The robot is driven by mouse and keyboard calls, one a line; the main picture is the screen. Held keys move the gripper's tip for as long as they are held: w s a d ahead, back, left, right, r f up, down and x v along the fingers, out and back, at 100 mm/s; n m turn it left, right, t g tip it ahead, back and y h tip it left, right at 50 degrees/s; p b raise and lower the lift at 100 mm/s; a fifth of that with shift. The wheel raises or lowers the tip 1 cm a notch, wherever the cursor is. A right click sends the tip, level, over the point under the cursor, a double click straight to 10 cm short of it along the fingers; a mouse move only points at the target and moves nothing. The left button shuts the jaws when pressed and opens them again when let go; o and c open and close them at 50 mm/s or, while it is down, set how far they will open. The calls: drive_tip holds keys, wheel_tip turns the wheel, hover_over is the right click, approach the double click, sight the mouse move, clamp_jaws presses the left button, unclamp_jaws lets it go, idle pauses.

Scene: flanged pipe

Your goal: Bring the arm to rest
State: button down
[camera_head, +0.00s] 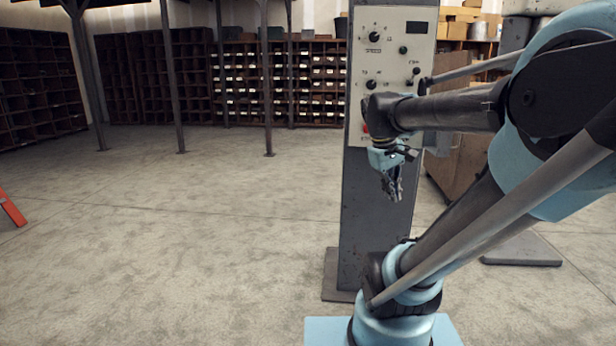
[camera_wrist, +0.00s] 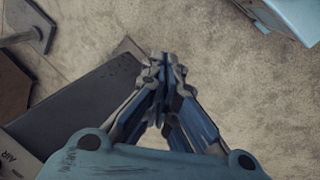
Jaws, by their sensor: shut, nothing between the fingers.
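My gripper (camera_head: 394,190) hangs at the end of my bent arm in the head view, pointing down in front of the grey control column (camera_head: 364,215). In the wrist view my gripper (camera_wrist: 164,68) has its fingertips together, with nothing between them. The arm is folded back on itself, its elbow at the right edge of the head view. In the wrist view the column's dark side (camera_wrist: 75,110) lies to the left of the fingers. I cannot tell the exact gap between gripper and column.
The column's panel (camera_head: 392,60) has knobs and buttons. Shelves (camera_head: 285,82) and thin posts (camera_head: 172,80) stand at the back. A brown cabinet (camera_head: 460,160) is behind my arm. An orange piece (camera_head: 10,207) shows at the left edge. The concrete floor (camera_head: 190,230) is clear on the left.

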drive_tip(key=s+a+f+m+y, duration=0.1)
drive_tip(key=s+a+f+m, duration=0.1)
drive_tip(key=s+f, duration=0.2)
drive_tip(key=s+a+f+m+y, duration=0.2)
drive_tip(key=s+f, duration=0.3)
drive_tip(key=f, duration=0.5)
drive_tip(key=shift+s+a+t, duration=0.3)
drive_tip(key=shift+a+t, duration=0.1)
drive_tip(key=shift+a, duration=0.05)
drive_tip(key=shift+f, duration=0.1)
drive_tip(key=shift+w+f, duration=0.2)
drive_tip(key=shift+w, duration=0.25)
